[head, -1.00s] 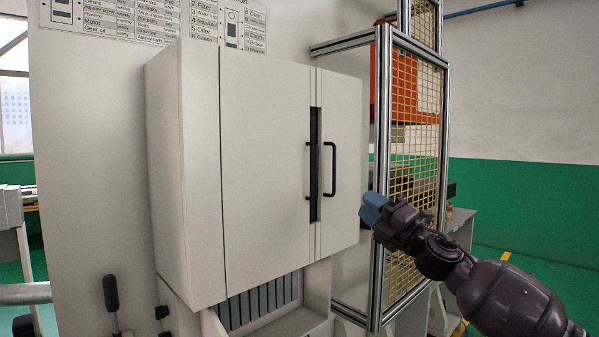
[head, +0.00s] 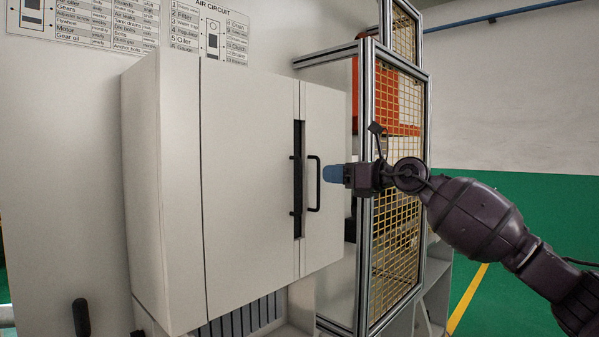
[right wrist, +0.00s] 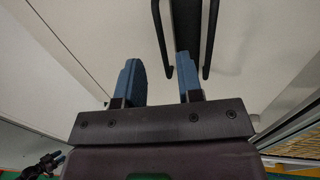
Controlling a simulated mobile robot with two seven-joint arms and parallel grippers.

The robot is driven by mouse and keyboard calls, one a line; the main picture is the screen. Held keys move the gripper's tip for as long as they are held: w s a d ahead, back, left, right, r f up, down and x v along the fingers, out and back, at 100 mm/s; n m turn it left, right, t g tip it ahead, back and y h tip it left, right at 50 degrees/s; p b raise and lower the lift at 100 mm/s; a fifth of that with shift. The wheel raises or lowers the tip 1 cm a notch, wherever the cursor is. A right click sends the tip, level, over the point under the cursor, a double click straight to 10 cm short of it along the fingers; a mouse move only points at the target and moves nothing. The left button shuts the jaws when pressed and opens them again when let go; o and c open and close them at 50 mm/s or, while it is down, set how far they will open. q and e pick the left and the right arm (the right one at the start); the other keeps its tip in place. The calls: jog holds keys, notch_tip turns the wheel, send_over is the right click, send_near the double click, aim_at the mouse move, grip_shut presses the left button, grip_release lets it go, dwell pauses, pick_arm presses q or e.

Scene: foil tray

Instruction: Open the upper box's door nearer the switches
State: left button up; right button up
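The pale upper box (head: 180,190) is mounted on a panel in the head view. Its wide left door (head: 245,190) and narrow right door (head: 325,185) look shut, with a dark strip between them. A black handle (head: 315,184) is on the right door, and another (head: 292,185) is by the strip. My right gripper (head: 333,173) is in front of the right door, beside its handle. In the right wrist view its blue fingers (right wrist: 160,85) are apart and empty, with both handles just beyond. A small dark blue-tipped part (right wrist: 45,165) there looks like my left gripper. I see no switches clearly.
A metal-framed yellow mesh guard (head: 395,200) stands right of the box, close behind my right arm. A black lever knob (head: 81,316) is at lower left. A slatted opening (head: 240,318) is below the box. The space before the doors looks clear.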

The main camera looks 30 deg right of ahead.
jog(key=x, duration=0.9)
jog(key=shift+w+a+p, duration=0.2)
jog(key=shift+p, duration=0.2)
grip_shut()
